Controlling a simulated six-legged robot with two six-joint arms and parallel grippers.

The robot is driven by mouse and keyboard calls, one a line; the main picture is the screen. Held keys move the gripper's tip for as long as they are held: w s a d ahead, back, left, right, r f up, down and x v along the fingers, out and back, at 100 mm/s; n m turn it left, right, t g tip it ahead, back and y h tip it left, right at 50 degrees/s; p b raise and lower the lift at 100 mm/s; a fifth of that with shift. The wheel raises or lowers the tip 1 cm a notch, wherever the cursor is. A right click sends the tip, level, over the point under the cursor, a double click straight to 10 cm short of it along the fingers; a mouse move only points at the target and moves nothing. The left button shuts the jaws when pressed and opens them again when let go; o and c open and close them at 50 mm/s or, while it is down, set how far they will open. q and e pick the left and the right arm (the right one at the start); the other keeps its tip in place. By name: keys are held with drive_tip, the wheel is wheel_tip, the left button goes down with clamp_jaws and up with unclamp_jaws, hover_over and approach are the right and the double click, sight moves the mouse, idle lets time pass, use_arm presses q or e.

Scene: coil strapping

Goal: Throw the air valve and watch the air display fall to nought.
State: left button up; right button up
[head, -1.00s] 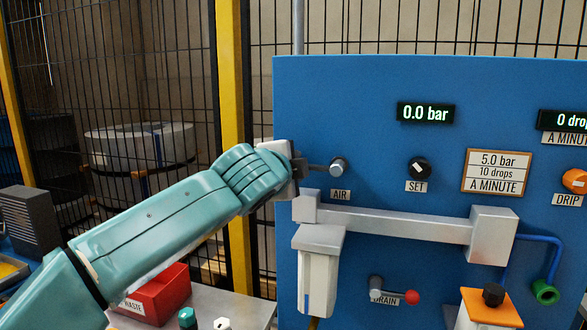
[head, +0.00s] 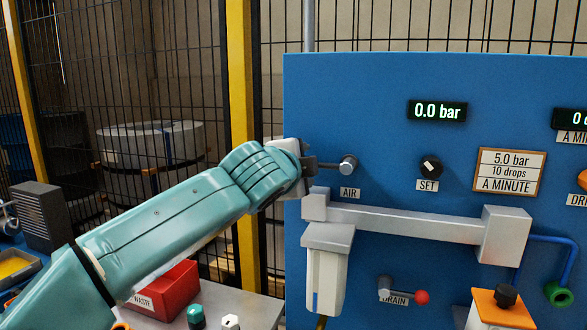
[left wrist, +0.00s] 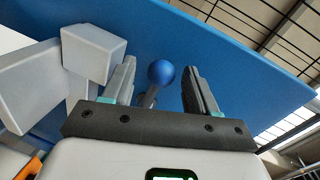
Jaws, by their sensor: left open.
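The air valve (head: 348,165) is on the blue panel above the AIR label (head: 350,193). Its lever points left, level, towards my left gripper (head: 312,165). In the left wrist view the lever's blue ball knob (left wrist: 161,73) shows between the two fingers of my open left gripper (left wrist: 160,86), with a gap on each side. The knob is hidden by the gripper in the head view. The air display (head: 437,111) reads 0.0 bar. My right gripper is not in view.
The panel (head: 380,80) also bears a SET knob (head: 431,167), a card (head: 509,172) and a DRAIN lever with a red knob (head: 422,297). A grey pipe block (head: 420,221) juts out just below the AIR label. A red waste bin (head: 165,293) stands at lower left.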

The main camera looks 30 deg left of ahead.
use_arm(q)
drive_tip(key=b+v, duration=0.2)
drive_tip(key=v, duration=1.4)
drive_tip(key=shift+w, duration=0.1)
